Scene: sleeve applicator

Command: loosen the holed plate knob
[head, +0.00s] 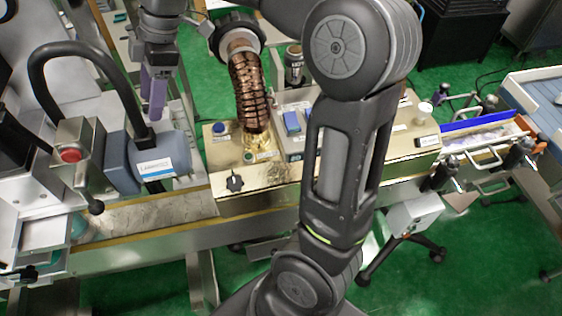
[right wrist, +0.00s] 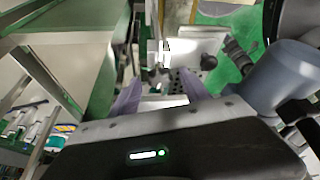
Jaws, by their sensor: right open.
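My right gripper (head: 151,94) hangs at the upper left of the head view, with its purple fingers pointing down above the machine. In the right wrist view its two purple fingers (right wrist: 161,95) are spread with nothing between them. Beyond them is a pale plate with small holes (right wrist: 185,84). A dark knob (right wrist: 208,62) shows at the upper right of this plate, apart from the fingers. Another small dark fitting (right wrist: 157,75) shows between the fingertips, farther off. I cannot tell for sure which one is the plate's knob. My left gripper is not in view.
Green floor surrounds the machine.

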